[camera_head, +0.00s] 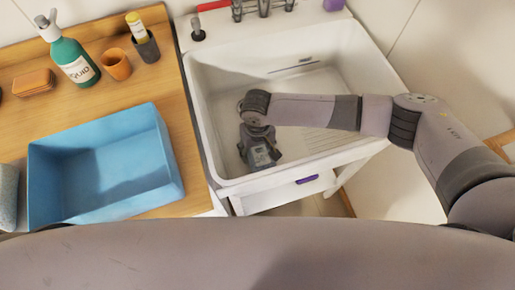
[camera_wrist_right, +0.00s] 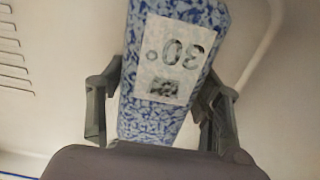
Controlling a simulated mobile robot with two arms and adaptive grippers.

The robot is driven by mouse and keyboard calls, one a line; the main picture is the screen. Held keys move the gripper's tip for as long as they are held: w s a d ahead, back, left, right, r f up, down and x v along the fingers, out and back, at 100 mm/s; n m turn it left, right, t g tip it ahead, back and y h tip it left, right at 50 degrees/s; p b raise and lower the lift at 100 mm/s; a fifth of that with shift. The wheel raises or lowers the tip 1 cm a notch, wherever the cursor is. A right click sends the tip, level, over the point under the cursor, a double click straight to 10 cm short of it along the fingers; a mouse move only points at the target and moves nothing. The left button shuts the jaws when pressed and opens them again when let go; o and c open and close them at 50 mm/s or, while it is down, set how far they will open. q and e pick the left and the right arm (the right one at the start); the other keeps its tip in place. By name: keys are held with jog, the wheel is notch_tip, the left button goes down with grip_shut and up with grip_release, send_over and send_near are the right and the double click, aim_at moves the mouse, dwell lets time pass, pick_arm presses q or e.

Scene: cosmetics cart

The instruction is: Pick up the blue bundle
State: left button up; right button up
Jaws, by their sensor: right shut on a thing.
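The blue bundle (camera_wrist_right: 150,119) is a blue-and-white mottled block with a white paper label marked 30. In the right wrist view it stands between the two fingers of my right gripper (camera_wrist_right: 160,108), which is shut on it. In the head view my right gripper (camera_head: 258,152) points down inside the white sink (camera_head: 228,95), near its left front part. The bundle itself is mostly hidden there under the gripper and wrist. My left gripper is not in view.
The sink walls surround my right gripper. Left of it, a wooden counter (camera_head: 205,190) holds a blue bin (camera_head: 45,195), a green soap bottle (camera_head: 75,62), an orange cup (camera_head: 117,65), a dark cup (camera_head: 147,48) and an orange-brown block (camera_head: 34,83).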

jog(key=c, duration=0.5)
notch_tip(320, 180, up, 20)
dwell(0.6)
